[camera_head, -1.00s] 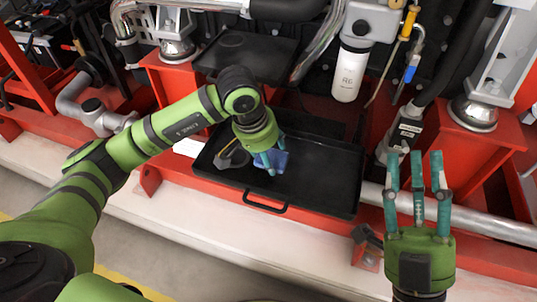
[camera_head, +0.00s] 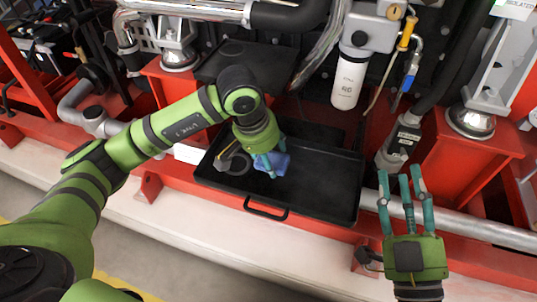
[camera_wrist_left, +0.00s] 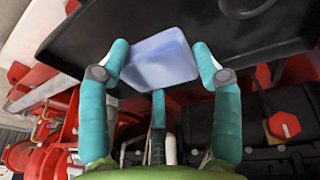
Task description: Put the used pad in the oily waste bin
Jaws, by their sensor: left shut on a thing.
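The used pad looks like a flat blue square (camera_head: 276,163) over the black tray (camera_head: 318,190), at my left gripper's fingertips. My left gripper (camera_head: 268,160) is shut on it; in the left wrist view the pad (camera_wrist_left: 158,60) sits pale blue between the teal fingers (camera_wrist_left: 158,75). Part of the pad is hidden by the fingers in the head view. My right gripper (camera_head: 407,190) is open and empty at the right, in front of the red frame, with its fingers pointing up. I cannot make out the oily waste bin in either view.
A dark ring-shaped item (camera_head: 236,160) lies in the tray beside the left gripper. A white filter canister (camera_head: 349,78) hangs behind the tray. A silver pipe (camera_head: 470,226) runs along the red frame at right. The pale floor in front is clear.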

